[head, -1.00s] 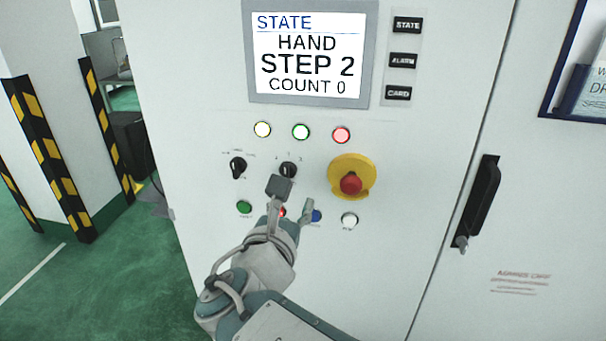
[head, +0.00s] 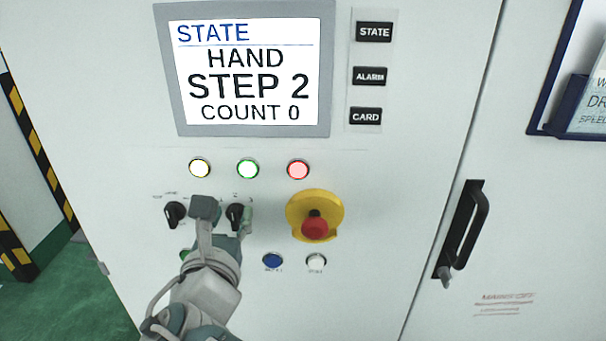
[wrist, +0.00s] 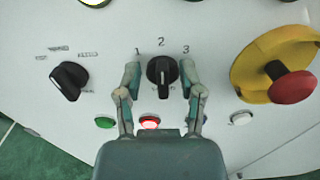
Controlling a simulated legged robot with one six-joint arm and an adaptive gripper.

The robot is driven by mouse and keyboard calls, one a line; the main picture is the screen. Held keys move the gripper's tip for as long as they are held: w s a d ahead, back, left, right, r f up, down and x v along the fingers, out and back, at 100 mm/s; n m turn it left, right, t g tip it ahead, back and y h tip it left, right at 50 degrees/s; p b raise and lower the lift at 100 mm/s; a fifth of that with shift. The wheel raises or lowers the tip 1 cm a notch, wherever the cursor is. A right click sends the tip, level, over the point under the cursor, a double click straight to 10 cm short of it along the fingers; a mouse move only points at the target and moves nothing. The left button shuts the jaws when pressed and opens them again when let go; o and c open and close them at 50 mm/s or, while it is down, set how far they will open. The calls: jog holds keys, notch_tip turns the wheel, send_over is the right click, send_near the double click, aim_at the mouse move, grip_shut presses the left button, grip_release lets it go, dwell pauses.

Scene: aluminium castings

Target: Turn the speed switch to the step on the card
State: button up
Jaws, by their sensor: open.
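The speed switch (head: 235,216) is a black rotary knob on the cabinet's panel. In the wrist view the knob (wrist: 162,76) sits under the marks 1, 2 and 3, and its handle stands upright, toward the 2. My gripper (head: 226,213) is open, and in the wrist view its two fingers (wrist: 161,78) stand on either side of the knob, close to it. I cannot tell whether they touch it. The screen (head: 248,75) reads STATE, HAND, STEP 2, COUNT 0. The card (head: 598,98) is in a blue holder at the right edge, cut off, with its step not legible.
A second black selector (wrist: 68,80) is left of the speed switch. A red emergency stop (head: 314,226) on a yellow base is to the right. Push buttons, including a blue one (head: 272,261), sit below. A door handle (head: 463,230) projects at the right.

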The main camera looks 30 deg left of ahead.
jog(key=shift+w+a, duration=0.2)
jog(key=shift+w, duration=0.2)
jog(key=shift+s+d, duration=0.1)
jog(key=shift+d, duration=0.1)
jog(key=shift+s+d+r, duration=0.1)
jog(key=shift+d, duration=0.05)
grip_shut()
jog(key=shift+m, duration=0.4)
jog(key=m, duration=0.3)
jog(key=shift+w+d+m, duration=0.2)
jog(key=shift+m, duration=0.1)
jog(key=m, duration=0.4)
jog(key=shift+w+d+f+m, duration=0.15)
jog(key=shift+d+f+m, duration=0.05)
jog(key=shift+f+m, duration=0.1)
